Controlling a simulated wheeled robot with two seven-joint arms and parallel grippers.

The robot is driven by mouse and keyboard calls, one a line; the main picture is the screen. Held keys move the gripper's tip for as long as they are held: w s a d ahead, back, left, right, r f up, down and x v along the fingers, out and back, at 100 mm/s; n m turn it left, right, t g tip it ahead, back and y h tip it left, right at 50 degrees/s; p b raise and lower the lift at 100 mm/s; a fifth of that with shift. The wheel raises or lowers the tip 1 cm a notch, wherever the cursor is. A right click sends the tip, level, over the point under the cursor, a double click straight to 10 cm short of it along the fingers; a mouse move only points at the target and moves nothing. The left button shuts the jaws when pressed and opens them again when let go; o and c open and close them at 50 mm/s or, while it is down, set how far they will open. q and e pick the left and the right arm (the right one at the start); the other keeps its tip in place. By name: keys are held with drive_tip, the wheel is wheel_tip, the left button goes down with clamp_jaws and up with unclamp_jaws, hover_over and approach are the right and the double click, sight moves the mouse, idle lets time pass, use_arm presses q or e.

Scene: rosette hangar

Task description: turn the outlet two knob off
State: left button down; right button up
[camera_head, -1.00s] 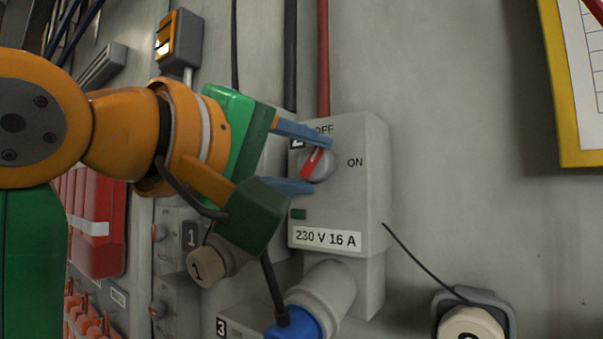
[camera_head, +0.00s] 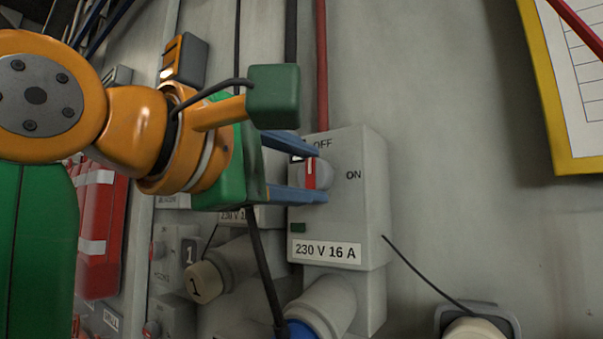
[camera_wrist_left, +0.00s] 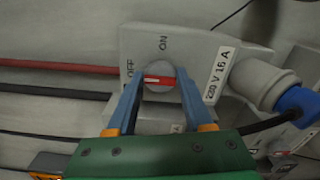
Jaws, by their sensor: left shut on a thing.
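The outlet two knob (camera_head: 325,174) is a round grey dial with a red and white bar, on the front of a grey outlet box (camera_head: 345,225) marked 230 V 16 A. My left gripper (camera_head: 318,175) is shut on the knob, one blue finger above it and one below. The bar stands about upright in the head view, its upper end near the OFF label. In the left wrist view the knob (camera_wrist_left: 160,72) sits between the fingertips, and its red bar lies level, in line with OFF. The gripper partly hides the box's number. My right gripper is not in view.
A grey and blue plug (camera_head: 322,305) sits below the box. A beige cap marked 1 (camera_head: 205,281) is at lower left. A thin black cord runs to a round socket cover (camera_head: 472,328) at lower right. A yellow-framed board (camera_head: 560,110) hangs at upper right.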

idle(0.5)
use_arm(q)
drive_tip(key=c, duration=0.5)
unclamp_jaws()
drive_tip(key=shift+o, duration=1)
drive_tip(key=shift+w+d, duration=0.2)
drive_tip(key=shift+d, duration=0.05)
drive_tip(key=b+v, duration=0.3)
drive_tip(key=v, duration=0.4)
